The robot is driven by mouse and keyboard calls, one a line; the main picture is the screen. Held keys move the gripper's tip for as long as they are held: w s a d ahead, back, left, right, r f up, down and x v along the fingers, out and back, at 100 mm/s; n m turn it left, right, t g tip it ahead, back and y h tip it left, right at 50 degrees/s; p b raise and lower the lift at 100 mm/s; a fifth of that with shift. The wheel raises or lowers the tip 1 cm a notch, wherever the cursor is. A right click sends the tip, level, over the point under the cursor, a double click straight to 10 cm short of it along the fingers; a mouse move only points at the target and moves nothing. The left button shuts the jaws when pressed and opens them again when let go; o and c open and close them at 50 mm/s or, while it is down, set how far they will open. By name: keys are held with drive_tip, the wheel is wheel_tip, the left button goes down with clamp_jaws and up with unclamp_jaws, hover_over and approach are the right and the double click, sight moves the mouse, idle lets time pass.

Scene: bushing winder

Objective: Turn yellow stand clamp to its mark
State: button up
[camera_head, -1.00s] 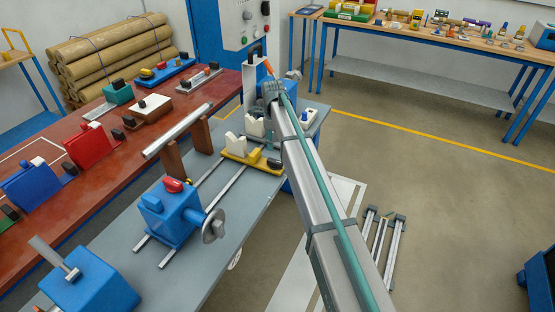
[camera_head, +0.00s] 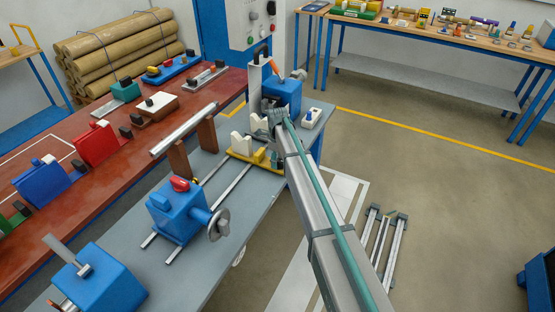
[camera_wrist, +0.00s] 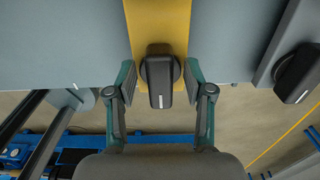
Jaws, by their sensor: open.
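The yellow stand (camera_head: 243,153) sits across the rails on the grey bench in the head view, with white cradle blocks on it. Its front part shows as a yellow strip (camera_wrist: 158,18) at the top of the wrist view. The black stand clamp (camera_wrist: 159,72) is at the end of this strip, its handle pointing down in the picture with a short white line on it. My gripper (camera_wrist: 159,84) is open, one finger on each side of the clamp, with small visible gaps. In the head view my arm hides the clamp. I cannot make out the clamp's mark.
A second black clamp (camera_wrist: 297,73) on a grey part is right of my gripper. A blue unit with a red knob (camera_head: 180,184) and a disc stands nearer on the bench. A blue machine (camera_head: 284,95) stands behind the yellow stand.

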clamp_jaws()
idle(0.3)
drive_tip(key=n+b, duration=0.2)
drive_tip(key=n, duration=0.1)
drive_tip(key=shift+s+f+n, duration=0.1)
drive_tip(key=shift+f+n, duration=0.05)
drive_tip(key=shift+n, duration=0.15)
drive_tip(key=n+b, duration=0.2)
drive_tip(key=n, duration=0.3)
drive_tip(key=shift+s, duration=0.2)
drive_tip(key=n+b, duration=0.1)
drive_tip(key=n, duration=0.4)
drive_tip(key=shift+s+d, duration=0.1)
drive_tip(key=shift+d+n+b, duration=0.1)
drive_tip(key=shift+n+b, duration=0.45)
drive_tip(key=shift+n, duration=1.65)
